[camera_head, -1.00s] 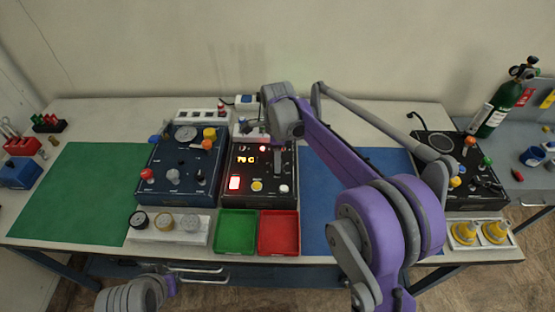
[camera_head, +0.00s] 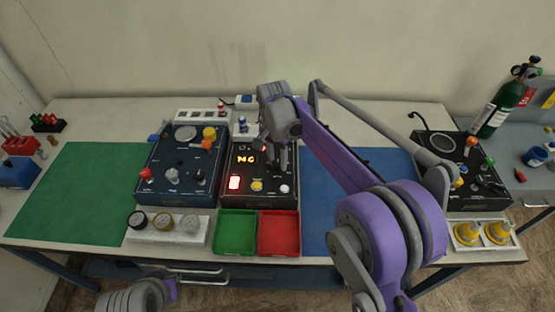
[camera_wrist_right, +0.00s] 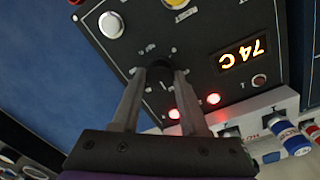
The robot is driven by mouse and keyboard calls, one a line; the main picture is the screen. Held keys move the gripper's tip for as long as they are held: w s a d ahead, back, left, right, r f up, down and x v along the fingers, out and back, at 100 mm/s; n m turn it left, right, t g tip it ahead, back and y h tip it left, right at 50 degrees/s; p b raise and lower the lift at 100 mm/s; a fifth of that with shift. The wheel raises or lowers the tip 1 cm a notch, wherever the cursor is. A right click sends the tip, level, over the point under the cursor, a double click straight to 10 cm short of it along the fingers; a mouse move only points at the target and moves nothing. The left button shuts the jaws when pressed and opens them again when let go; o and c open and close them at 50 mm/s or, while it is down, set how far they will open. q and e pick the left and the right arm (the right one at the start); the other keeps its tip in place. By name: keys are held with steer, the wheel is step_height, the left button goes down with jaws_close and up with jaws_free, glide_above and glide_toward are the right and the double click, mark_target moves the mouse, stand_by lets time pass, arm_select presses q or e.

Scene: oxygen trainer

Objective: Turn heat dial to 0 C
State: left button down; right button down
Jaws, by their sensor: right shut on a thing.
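The heat box (camera_head: 262,200) is a black panel in the middle of the table. Its lit orange display (camera_head: 245,160) reads 74 C in the right wrist view (camera_wrist_right: 243,54). The heat dial (camera_wrist_right: 159,74) is a round black knob with marks around it on the panel. My right gripper (camera_wrist_right: 157,80) is shut on the dial, one finger on each side; in the head view my right gripper (camera_head: 280,160) covers the dial. Only a grey and purple part of my left arm shows at the bottom left of the head view.
A blue box (camera_head: 180,195) with knobs stands left of the heat box. A green tray (camera_head: 236,232) and a red tray (camera_head: 279,233) lie in front. Green and blue mats lie clear on either side.

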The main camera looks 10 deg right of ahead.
steer(key=n, duration=1.1)
steer(key=shift+n+t+b, duration=0.3)
steer(key=shift+n+b, duration=0.05)
steer(key=shift+n, duration=0.05)
steer(key=n, duration=1.2)
steer(key=shift+s, duration=0.1)
steer(key=shift+n, duration=0.3)
steer(key=shift+c, duration=2.2)
jaws_free()
